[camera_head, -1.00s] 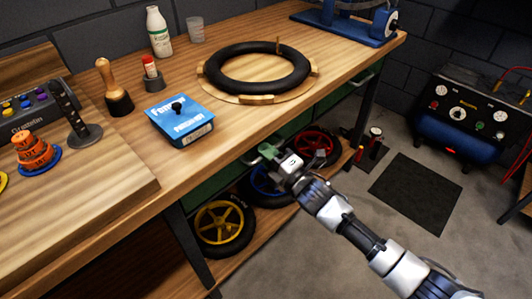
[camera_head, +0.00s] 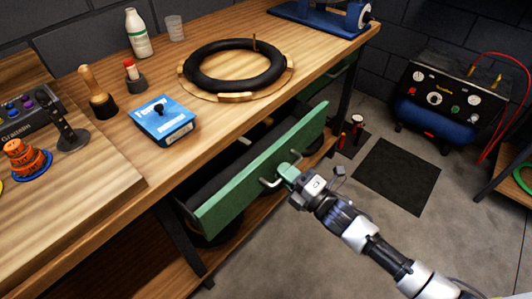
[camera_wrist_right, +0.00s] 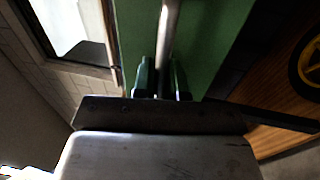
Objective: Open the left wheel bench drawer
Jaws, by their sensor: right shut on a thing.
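The green left wheel bench drawer (camera_head: 240,187) stands pulled out from under the wooden bench top, with its dark inside showing behind the front panel. My right gripper (camera_head: 283,176) is shut on the drawer's metal handle (camera_head: 268,183), near the middle of the drawer front. In the right wrist view, the handle bar (camera_wrist_right: 169,45) runs between the green fingertips (camera_wrist_right: 160,78), with the green drawer front (camera_wrist_right: 215,35) behind it. My left gripper is not in view.
On the bench are a blue box (camera_head: 163,121), a black tyre (camera_head: 235,66) on a wooden ring and a white bottle (camera_head: 138,33). A compressor (camera_head: 453,103) stands at the right.

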